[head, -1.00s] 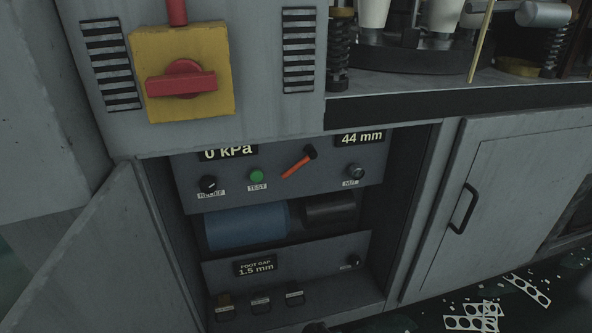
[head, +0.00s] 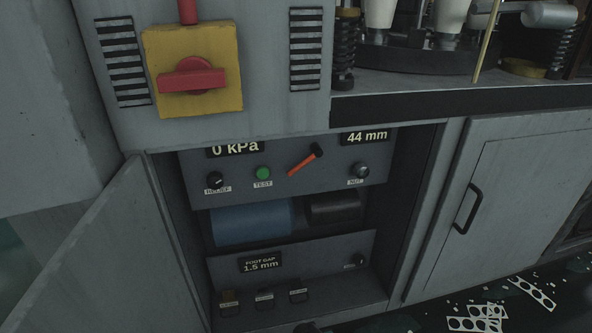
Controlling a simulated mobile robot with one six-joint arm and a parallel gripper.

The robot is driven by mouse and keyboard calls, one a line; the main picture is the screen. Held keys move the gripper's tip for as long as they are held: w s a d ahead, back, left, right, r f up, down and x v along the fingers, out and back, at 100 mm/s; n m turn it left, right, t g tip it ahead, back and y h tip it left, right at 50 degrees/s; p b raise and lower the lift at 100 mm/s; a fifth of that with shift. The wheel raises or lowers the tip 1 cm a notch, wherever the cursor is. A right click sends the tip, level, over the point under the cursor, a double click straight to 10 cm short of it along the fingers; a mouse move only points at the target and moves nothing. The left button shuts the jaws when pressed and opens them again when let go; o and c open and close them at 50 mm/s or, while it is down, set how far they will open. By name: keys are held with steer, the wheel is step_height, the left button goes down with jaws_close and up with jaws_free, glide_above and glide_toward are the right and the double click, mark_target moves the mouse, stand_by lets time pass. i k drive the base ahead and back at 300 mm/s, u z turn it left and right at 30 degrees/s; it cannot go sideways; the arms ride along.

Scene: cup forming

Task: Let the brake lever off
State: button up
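An orange lever with a black end (head: 305,160) is on the grey panel (head: 330,178) inside the open cabinet. It slants from lower left to upper right. It carries no readable label, so I cannot confirm that it is the brake lever. A green TEST button (head: 263,172) is to its left and a NUT knob (head: 361,170) to its right. A RELIEF knob (head: 215,180) is further left. My gripper is not clearly in view, and nothing touches the lever.
A red rotary switch on a yellow box (head: 193,70) is above. The open cabinet door (head: 105,260) is at left; a shut door (head: 520,200) is at right. A blue cylinder (head: 250,222) lies below the panel. Displays read 0 kPa, 44 mm and 1.5 mm. Punched scraps (head: 485,318) litter the floor.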

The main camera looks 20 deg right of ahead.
mark_target(317, 153)
steer(key=u, duration=0.85)
steer(key=k, duration=1.3)
steer(key=u, duration=0.3)
steer(key=i, duration=1)
steer(key=u, duration=0.05)
